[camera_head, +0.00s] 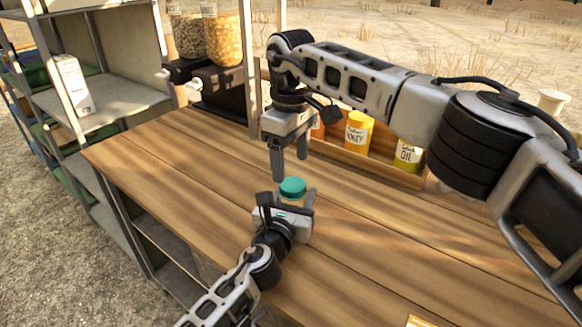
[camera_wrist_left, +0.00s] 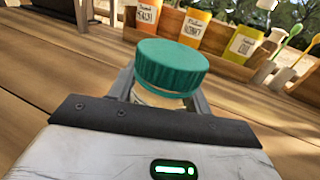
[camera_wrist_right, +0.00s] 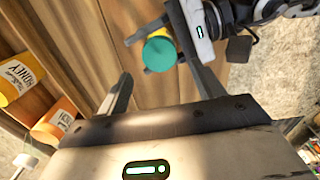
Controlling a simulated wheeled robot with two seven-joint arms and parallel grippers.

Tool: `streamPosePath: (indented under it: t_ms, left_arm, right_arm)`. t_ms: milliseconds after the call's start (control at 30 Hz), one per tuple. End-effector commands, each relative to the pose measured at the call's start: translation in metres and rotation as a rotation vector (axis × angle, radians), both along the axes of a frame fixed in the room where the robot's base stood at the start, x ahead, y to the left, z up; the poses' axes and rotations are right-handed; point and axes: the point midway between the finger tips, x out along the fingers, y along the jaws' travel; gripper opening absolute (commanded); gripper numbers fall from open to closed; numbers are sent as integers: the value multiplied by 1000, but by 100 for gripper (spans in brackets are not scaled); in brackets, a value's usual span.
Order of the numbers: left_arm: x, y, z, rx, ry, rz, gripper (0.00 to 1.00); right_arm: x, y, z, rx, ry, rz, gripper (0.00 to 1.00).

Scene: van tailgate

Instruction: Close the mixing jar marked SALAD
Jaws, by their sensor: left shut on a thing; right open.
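A jar with a teal lid (camera_head: 292,187) stands near the middle of the wooden counter. My left gripper (camera_head: 296,200) is shut around its body below the lid. In the left wrist view the lid (camera_wrist_left: 171,67) sits on top of the jar with a pale body below it; whether it is fully seated I cannot tell. No SALAD mark is readable. My right gripper (camera_head: 290,168) is open, pointing down just above and behind the lid, apart from it. In the right wrist view the lid (camera_wrist_right: 159,54) shows beyond the fingers, nearer the right finger.
A wooden rack at the counter's back holds a yellow HONEY jar (camera_head: 359,130), a yellow OIL container (camera_head: 408,156) and an orange jar (camera_head: 318,126). Tall dispensers (camera_head: 223,38) stand at back left beside a grey shelf (camera_head: 105,95). The counter (camera_head: 180,165) left of the jar is clear.

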Motion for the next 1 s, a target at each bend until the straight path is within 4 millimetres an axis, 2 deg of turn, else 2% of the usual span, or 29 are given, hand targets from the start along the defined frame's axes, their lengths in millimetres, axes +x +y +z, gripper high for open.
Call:
streamPosePath:
  t_ms: [167,200,267,433,567,1000]
  left_arm:
    - [0,0,-1,2,2,1,0]
    - [0,0,-1,2,2,1,0]
    - [0,0,-1,2,2,1,0]
    - [0,0,-1,2,2,1,0]
    - [0,0,-1,1,2,1,0]
    - [0,0,-1,1,2,0,0]
  right_arm:
    - [0,0,0,-1,1,0,67]
    - [0,0,0,-1,1,1,64]
    - [0,0,0,-1,0,12,64]
    - [0,0,1,-1,0,176,64]
    - [0,0,4,-3,-2,454,64]
    - [0,-2,14,-6,-3,1597,64]
